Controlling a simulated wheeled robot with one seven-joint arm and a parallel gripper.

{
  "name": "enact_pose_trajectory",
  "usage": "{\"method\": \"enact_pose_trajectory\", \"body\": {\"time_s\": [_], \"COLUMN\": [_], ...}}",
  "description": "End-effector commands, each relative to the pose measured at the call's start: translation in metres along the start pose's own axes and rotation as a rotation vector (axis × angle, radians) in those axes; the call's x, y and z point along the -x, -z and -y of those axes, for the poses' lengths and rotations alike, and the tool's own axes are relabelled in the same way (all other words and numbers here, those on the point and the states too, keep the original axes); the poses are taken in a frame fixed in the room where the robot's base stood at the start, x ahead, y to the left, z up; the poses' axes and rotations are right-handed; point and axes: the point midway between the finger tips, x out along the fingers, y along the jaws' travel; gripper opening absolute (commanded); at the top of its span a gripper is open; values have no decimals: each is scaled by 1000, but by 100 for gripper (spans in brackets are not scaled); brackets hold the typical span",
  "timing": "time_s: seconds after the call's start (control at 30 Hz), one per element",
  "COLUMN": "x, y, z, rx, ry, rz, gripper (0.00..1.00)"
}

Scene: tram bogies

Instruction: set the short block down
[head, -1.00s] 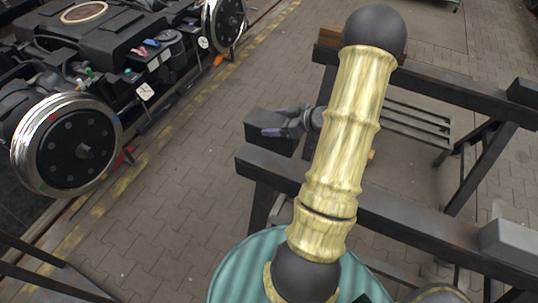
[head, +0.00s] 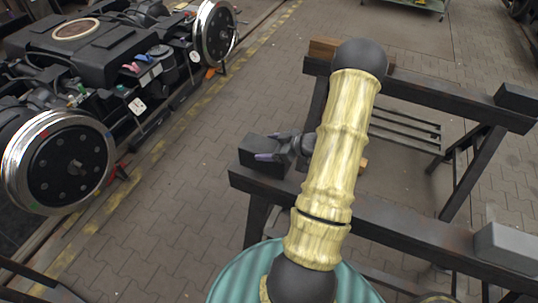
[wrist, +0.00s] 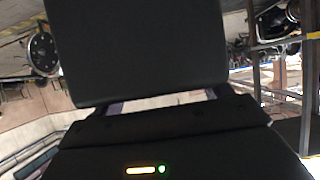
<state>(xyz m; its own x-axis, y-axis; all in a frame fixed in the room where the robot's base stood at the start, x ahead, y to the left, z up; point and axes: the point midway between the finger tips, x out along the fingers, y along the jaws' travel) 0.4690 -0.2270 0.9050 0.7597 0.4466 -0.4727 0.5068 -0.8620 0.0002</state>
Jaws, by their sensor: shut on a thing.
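My gripper (head: 268,155) is shut on the short block (head: 255,148), a dark grey block. In the head view the block is at the left end of the near dark beam (head: 400,226), close to its top. I cannot tell whether it touches the beam. In the wrist view the block (wrist: 140,50) fills the upper middle, between the two purple-grey fingertips (wrist: 162,100). My arm hides part of the near beam and the space between the beams.
A far dark beam (head: 430,95) carries a brown wooden block (head: 325,47) and a dark block (head: 516,97). A light grey block (head: 505,243) sits on the near beam at right. A slatted shelf (head: 405,130) lies lower. A bogie (head: 110,62) stands left, with clear paving between.

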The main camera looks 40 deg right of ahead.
Motion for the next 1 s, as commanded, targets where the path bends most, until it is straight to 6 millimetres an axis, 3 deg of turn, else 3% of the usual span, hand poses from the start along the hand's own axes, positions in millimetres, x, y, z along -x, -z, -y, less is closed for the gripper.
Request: {"method": "enact_pose_trajectory", "body": {"time_s": [0.17,0.5,0.9,0.93,1.0], "x": [-2,-19,-21,-21,-21], "y": [-2,-34,-38,-39,-39], "z": [0,0,0,0,0], "rx": [0,0,1,0,0], "ry": [1,0,0,0,0], "rz": [-3,-3,-3,0,0], "gripper": [6,6,6,81,95]}}
